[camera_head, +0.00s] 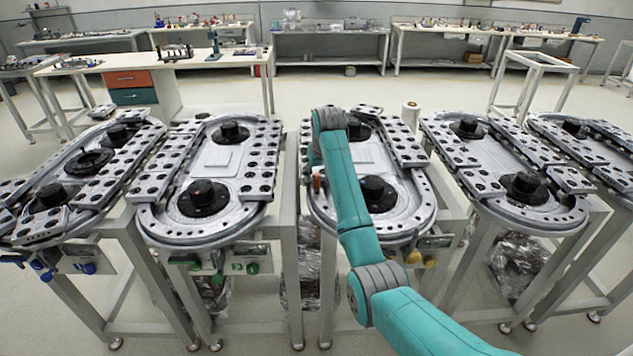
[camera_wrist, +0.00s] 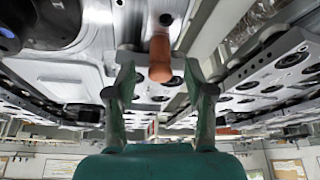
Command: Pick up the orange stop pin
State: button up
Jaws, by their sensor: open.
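The orange stop pin (camera_head: 317,183) stands on the left side of the middle ring track (camera_head: 322,213) in the head view, just left of my teal arm. In the wrist view the orange stop pin (camera_wrist: 159,62) shows between the two fingers of my gripper (camera_wrist: 159,72). The fingers are spread apart, with a visible gap on each side of the pin. In the head view my arm hides part of the track, and the fingers are not clear there.
Neighbouring ring tracks stand to the left (camera_head: 155,219) and right (camera_head: 560,218) on metal frames. Black round hubs (camera_head: 376,190) rise from the tracks. Workbenches (camera_head: 330,45) line the back wall. Open floor lies beyond the tracks.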

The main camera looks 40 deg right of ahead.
jog(key=shift+w+f, duration=0.25)
jog(key=shift+f, duration=0.4)
grip_shut()
jog(key=shift+r, duration=0.1)
